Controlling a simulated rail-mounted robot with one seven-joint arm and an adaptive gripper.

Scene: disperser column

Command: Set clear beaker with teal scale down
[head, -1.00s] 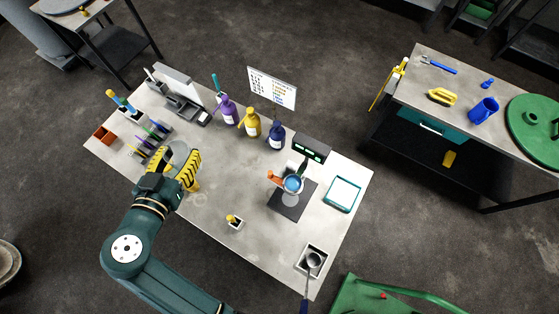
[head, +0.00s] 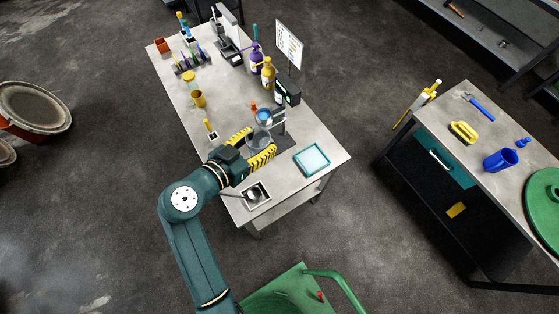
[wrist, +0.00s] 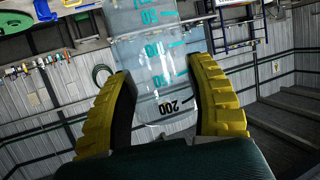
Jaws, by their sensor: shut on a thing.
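The clear beaker with teal scale (head: 257,139) is between the two yellow fingers of my gripper (head: 262,141). My gripper is shut on it, at the front of the disperser stand (head: 287,93). In the wrist view the beaker (wrist: 155,80) fills the space between the fingers (wrist: 161,68). Its teal marks and a black 200 read upside down there, and it looks empty. I cannot tell whether its base touches the bench or the stand's dark plate (head: 284,140), which my gripper partly hides.
A blue-topped vessel (head: 264,116) is close behind the beaker. A teal-rimmed tray (head: 312,158) lies right, and a small square dish (head: 255,195) sits at the near edge. Amber vessels (head: 198,98), bottles (head: 267,74) and a sign (head: 289,45) stand farther back.

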